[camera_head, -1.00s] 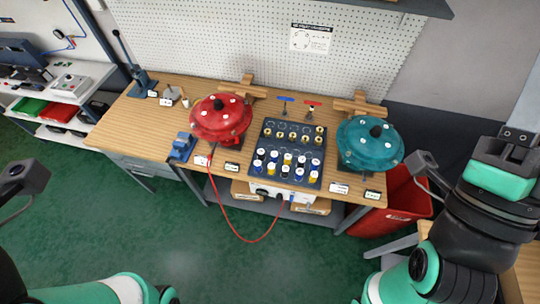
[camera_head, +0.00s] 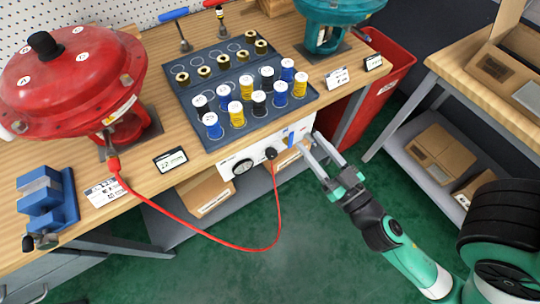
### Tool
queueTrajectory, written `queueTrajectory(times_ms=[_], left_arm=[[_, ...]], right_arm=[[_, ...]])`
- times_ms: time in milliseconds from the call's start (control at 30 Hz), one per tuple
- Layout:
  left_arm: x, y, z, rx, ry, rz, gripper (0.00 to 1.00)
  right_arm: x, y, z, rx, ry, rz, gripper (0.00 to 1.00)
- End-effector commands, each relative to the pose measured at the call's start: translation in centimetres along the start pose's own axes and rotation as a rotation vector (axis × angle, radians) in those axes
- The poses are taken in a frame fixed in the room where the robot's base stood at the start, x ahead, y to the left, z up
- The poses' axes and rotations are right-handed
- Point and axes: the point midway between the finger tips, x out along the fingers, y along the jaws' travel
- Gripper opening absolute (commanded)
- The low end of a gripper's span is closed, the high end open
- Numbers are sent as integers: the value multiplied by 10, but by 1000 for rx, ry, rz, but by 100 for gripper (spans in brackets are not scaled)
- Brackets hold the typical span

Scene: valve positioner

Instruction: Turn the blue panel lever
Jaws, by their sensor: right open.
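The white panel box (camera_head: 246,160) sits under the front edge of the workbench's dark tray. A small blue lever (camera_head: 291,139) shows on the right part of its front face, roughly upright. A dial and a black knob (camera_head: 270,153) are to its left. My right gripper (camera_head: 312,143) is open, its two pale fingers pointing up and left towards the panel's right end. The fingertips are just right of the blue lever and appear empty. Whether they touch the panel, I cannot tell. My left gripper is out of view.
A red hose (camera_head: 230,246) hangs from the red actuator (camera_head: 70,78) and loops up to the panel. The dark tray (camera_head: 212,140) holds several spools above the panel. A red bin (camera_head: 385,88) and a side table (camera_head: 470,80) stand right. Green floor is open below.

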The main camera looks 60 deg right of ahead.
Motion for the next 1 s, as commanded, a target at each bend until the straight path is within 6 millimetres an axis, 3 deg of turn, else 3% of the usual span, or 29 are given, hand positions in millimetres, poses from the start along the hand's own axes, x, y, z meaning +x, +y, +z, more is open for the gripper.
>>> queueTrajectory(times_ms=[33, 100, 200, 467, 633, 1000], left_arm=[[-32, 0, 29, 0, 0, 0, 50], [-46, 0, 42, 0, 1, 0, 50], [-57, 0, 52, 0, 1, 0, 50], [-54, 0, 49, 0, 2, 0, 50], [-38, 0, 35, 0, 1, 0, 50], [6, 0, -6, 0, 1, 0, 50]], right_arm=[[-14, 7, 54, -12, -42, 11, 50], [-26, 13, 82, -23, -83, 22, 50], [-34, 18, 102, -30, -107, 34, 50], [-32, 19, 100, -29, -105, 39, 50], [-18, 19, 96, -30, -106, 41, 50], [57, 22, 103, -29, -102, 39, 50]])
